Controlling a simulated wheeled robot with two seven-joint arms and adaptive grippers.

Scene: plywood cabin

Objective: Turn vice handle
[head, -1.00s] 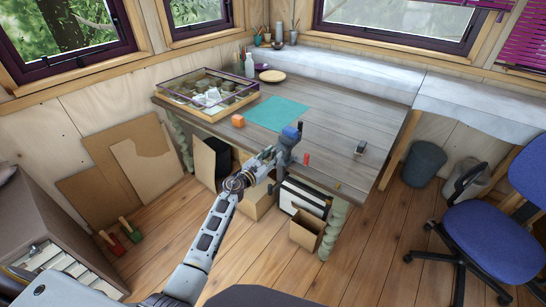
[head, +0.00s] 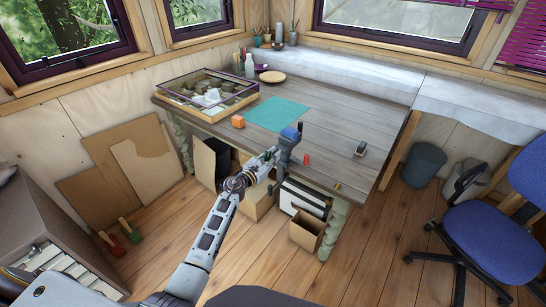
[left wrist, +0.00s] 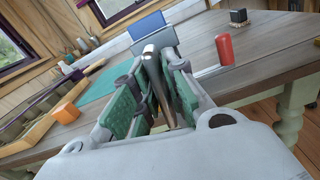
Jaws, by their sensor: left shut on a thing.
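The vice (head: 285,150), grey with a blue top, is fixed at the front edge of the workbench; its blue part also shows in the left wrist view (left wrist: 147,25). My left gripper (head: 269,158) is at the vice's near left side. In the left wrist view its green-padded fingers (left wrist: 155,92) are closed around a slim metal bar, the vice handle (left wrist: 151,62), which stands up between the pads toward the vice. The lower part of the handle is hidden by the fingers. My right gripper is not in view.
The workbench (head: 335,115) holds a teal mat (head: 277,113), an orange cube (head: 238,121) and a glass-topped case (head: 190,105). A red piece (head: 306,159) is right of the vice. Boxes (head: 306,229) stand below the bench. A blue chair (head: 490,240) is at right.

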